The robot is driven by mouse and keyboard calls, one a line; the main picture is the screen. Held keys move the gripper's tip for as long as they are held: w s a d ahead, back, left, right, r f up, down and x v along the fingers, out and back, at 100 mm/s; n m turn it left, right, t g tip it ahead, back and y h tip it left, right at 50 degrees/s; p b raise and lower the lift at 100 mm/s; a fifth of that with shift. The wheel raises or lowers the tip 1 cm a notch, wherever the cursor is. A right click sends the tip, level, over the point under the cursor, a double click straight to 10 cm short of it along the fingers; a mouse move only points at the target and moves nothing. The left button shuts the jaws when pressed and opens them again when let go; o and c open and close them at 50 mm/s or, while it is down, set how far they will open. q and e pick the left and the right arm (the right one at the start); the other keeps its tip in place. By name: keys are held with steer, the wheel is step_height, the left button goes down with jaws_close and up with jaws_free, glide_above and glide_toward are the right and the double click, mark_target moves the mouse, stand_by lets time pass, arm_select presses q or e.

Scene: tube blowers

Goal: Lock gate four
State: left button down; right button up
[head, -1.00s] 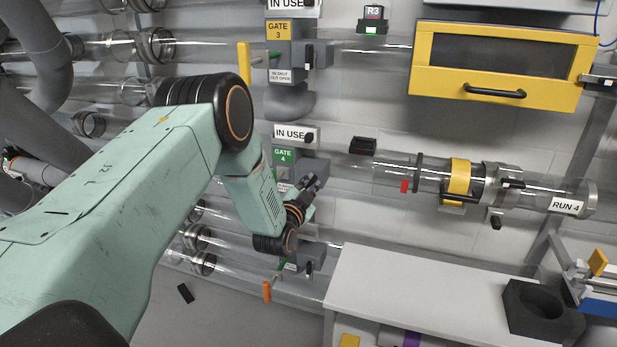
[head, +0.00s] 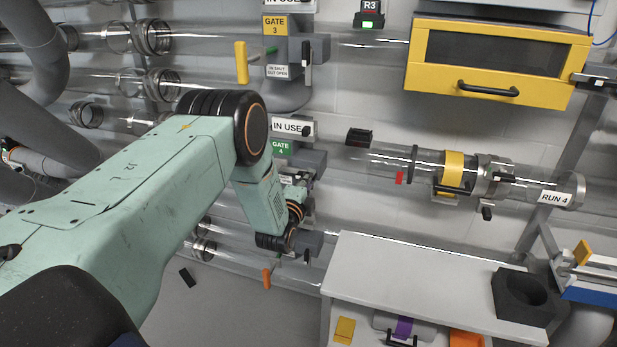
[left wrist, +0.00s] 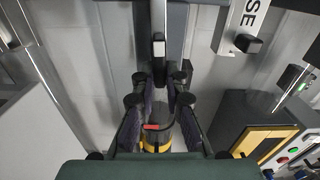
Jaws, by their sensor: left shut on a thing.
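Gate four (head: 312,160) is a grey housing with a green GATE 4 label (head: 281,148), below an IN USE sign (head: 287,126). My left gripper (head: 300,180) is at the front of this housing, just below the label, and hides part of it. In the left wrist view my left gripper (left wrist: 160,78) has its fingers closed in around a narrow dark latch handle (left wrist: 158,48) with a pale end. The contact itself is partly hidden. My right gripper is out of view.
Gate three (head: 277,50), with a yellow handle (head: 241,62), sits above. A clear tube marked RUN 4 (head: 535,191) runs right. A yellow-framed cabinet (head: 490,62) hangs upper right. A white table (head: 400,270) stands below right, holding a black block (head: 522,295).

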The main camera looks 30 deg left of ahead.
arm_select(q)
steer(key=shift+w+r+m, duration=0.15)
steer(key=shift+r+m, duration=0.1)
steer(key=shift+m, duration=0.15)
steer(key=c, duration=1.4)
jaws_free()
steer(key=shift+f, duration=0.2)
steer(key=shift+s, duration=0.25)
steer(key=v, duration=1.1)
steer(key=shift+s+d, duration=0.15)
steer(key=shift+s, duration=0.25)
